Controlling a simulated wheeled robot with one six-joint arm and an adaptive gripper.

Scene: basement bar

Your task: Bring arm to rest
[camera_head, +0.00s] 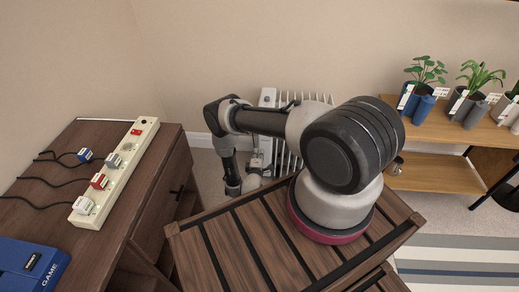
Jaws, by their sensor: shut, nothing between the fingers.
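My arm rises from a round base with a dark red ring. It reaches left, bends at a black elbow and hangs down at the wall side. Its wrist folds beside the white radiator (292,98). My gripper (257,158) is small and partly lost against the radiator and wall. It looks shut, with nothing held. Its fingertips are hard to make out.
A slatted wooden top (235,245) lies below my arm. At left, a brown cabinet (60,205) bears a power strip (118,172) with several plugs and a blue game box (28,268). A wooden shelf (445,130) at right holds potted plants (425,72). A striped rug (455,262) lies at lower right.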

